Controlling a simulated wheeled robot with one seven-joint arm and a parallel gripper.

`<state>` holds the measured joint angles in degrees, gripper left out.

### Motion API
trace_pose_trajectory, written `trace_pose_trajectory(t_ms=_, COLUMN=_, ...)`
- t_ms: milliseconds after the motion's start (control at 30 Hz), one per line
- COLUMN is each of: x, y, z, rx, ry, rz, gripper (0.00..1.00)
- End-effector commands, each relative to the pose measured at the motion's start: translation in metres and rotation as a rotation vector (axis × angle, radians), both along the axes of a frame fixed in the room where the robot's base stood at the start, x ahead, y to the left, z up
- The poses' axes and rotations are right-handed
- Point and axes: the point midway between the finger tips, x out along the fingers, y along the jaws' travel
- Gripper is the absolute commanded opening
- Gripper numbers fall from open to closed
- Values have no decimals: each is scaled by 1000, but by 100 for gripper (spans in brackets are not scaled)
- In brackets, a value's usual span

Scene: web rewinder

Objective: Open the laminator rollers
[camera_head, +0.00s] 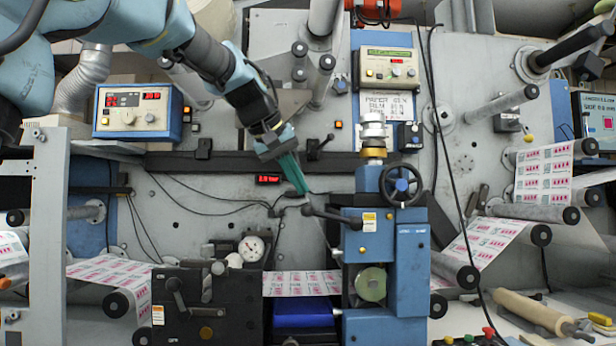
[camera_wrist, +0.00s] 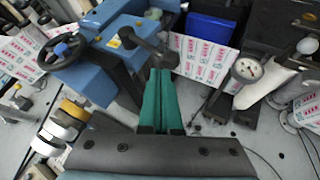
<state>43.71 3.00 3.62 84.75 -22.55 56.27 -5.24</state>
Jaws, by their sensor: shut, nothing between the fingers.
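The laminator is the blue roller unit (camera_head: 410,262) right of centre in the head view, with a black handwheel (camera_head: 402,186) on top. A black lever (camera_head: 335,216) with a round knob sticks out to the left from its upper part. In the wrist view the lever (camera_wrist: 148,45) lies just beyond my fingertips. My gripper (camera_head: 304,190), with green fingers, is shut and empty, pointing down just above the lever's knob end. In the wrist view its fingers (camera_wrist: 161,72) are pressed together. I cannot tell whether the tips touch the lever.
A black unit (camera_head: 205,300) with a dial gauge (camera_head: 251,249) stands left of the laminator. The printed web (camera_head: 300,284) runs between them above a blue block (camera_head: 302,314). Black cables hang on the panel behind my gripper. A vertical grey frame (camera_head: 48,240) stands at the left.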

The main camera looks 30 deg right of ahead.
Motion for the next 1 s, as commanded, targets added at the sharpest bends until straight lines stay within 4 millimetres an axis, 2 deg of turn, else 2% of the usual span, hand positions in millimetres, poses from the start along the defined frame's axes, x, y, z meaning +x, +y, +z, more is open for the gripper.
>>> trace_pose_trajectory(t_ms=33, x=0, y=-2, z=16, rx=0, ry=0, rz=0, gripper=0)
trace_pose_trajectory(t_ms=67, x=0, y=-1, z=19, rx=-1, ry=0, rz=1, gripper=0)
trace_pose_trajectory(t_ms=133, x=-3, y=15, z=22, rx=-4, ry=-3, rz=4, gripper=0)
trace_pose_trajectory(t_ms=300, x=-10, y=44, z=46, rx=-3, ry=-2, rz=3, gripper=0)
trace_pose_trajectory(t_ms=500, x=-15, y=66, z=65, rx=-2, ry=0, rz=2, gripper=0)
trace_pose_trajectory(t_ms=700, x=-18, y=74, z=71, rx=-1, ry=0, rz=1, gripper=0)
trace_pose_trajectory(t_ms=1000, x=-18, y=74, z=72, rx=0, ry=1, rz=1, gripper=0)
